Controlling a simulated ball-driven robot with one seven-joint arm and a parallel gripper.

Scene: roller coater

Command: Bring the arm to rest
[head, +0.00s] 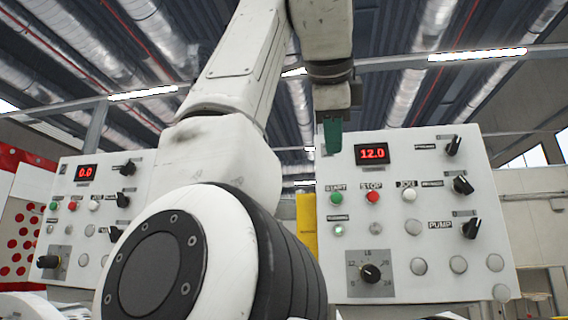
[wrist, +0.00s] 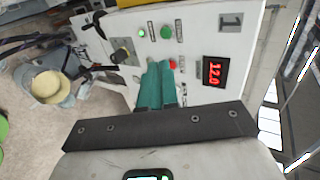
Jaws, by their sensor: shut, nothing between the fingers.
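My gripper (head: 333,137) hangs in front of the upper left corner of the right control panel (head: 440,260) in the head view. Its green fingers are together with nothing between them. In the wrist view my gripper (wrist: 160,72) points at the panel face (wrist: 200,30), near the red button (wrist: 172,64) and the green button (wrist: 166,33). I cannot tell from these views how far the fingertips are from the panel. My white arm rises from the lower middle of the head view and bends over at the top.
The right panel's display (head: 371,153) reads 12.0, with black knobs (head: 463,185) on its right side. A left panel (head: 80,220) has a display reading 0.0. A yellow part (head: 306,222) stands between them. The wrist view shows a cream round-topped object (wrist: 48,87) at left.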

